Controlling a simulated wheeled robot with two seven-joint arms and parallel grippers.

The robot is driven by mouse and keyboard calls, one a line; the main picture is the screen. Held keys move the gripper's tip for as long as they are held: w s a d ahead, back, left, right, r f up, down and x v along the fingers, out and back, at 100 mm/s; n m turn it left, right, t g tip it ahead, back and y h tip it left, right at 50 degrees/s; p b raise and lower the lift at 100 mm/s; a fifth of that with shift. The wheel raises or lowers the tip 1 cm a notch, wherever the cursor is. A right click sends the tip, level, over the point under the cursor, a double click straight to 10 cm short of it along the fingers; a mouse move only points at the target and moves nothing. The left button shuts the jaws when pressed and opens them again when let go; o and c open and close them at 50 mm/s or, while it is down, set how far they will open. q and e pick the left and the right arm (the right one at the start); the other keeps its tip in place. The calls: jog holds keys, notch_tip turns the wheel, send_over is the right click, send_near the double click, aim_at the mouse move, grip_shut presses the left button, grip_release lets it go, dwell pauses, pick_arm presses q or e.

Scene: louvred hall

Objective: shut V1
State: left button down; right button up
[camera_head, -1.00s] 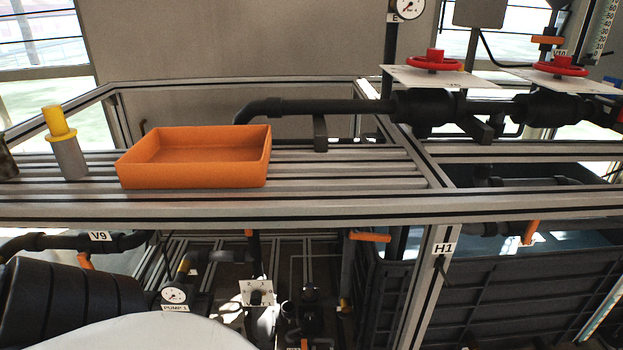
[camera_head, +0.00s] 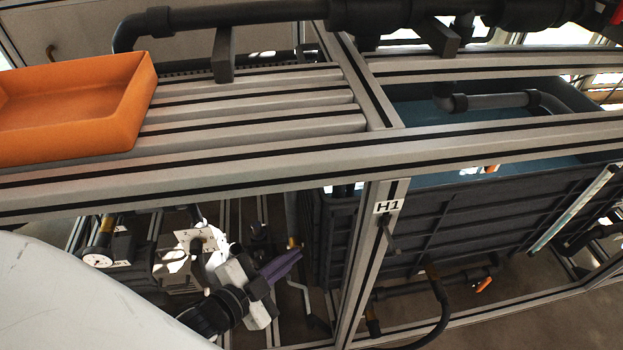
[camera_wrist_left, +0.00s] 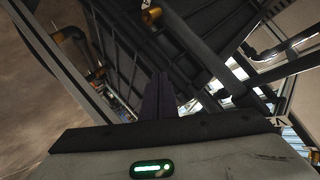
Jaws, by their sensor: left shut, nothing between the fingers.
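No tag reading V1 is legible in either view, so I cannot tell which valve it is. My left gripper (camera_head: 284,266) is below the frame's front rail in the head view, with its purple fingers shut and empty, pointing up and right. It is in front of the lower pipework and left of the post with the H1 tag (camera_head: 388,207). In the left wrist view the closed fingers (camera_wrist_left: 158,97) point toward dark ribbed tank walls and touch no handle that I can see. A white marked plate (camera_head: 204,238) is partly hidden behind the left gripper. My right gripper is not in view.
An orange tray (camera_head: 118,125) stands on the slatted rail top. A dark tank (camera_head: 450,220) fills the space right of the H1 post. A round gauge (camera_head: 98,258) is at lower left. Pipes and frame posts crowd the left gripper.

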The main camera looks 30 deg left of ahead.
pick_arm(q)
jog(key=w+a+r+n+g+h+b, duration=0.15)
jog(key=a+r+n+h, duration=0.4)
jog(key=n, duration=1.25)
jog(key=w+a+r+n+g+h+b, duration=0.1)
jog(key=w+a+r+n+h, duration=0.45)
jog(key=n, duration=1.15)
jog(key=w+d+h, duration=0.1)
jog(key=w+d, duration=0.2)
jog(key=d, duration=0.6)
jog(key=shift+d+r+h, duration=0.2)
jog(key=shift+d+h, duration=0.15)
jog(key=shift+h, duration=0.05)
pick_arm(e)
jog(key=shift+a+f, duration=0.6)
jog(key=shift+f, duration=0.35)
pick_arm(q)
jog(key=shift+b, duration=0.3)
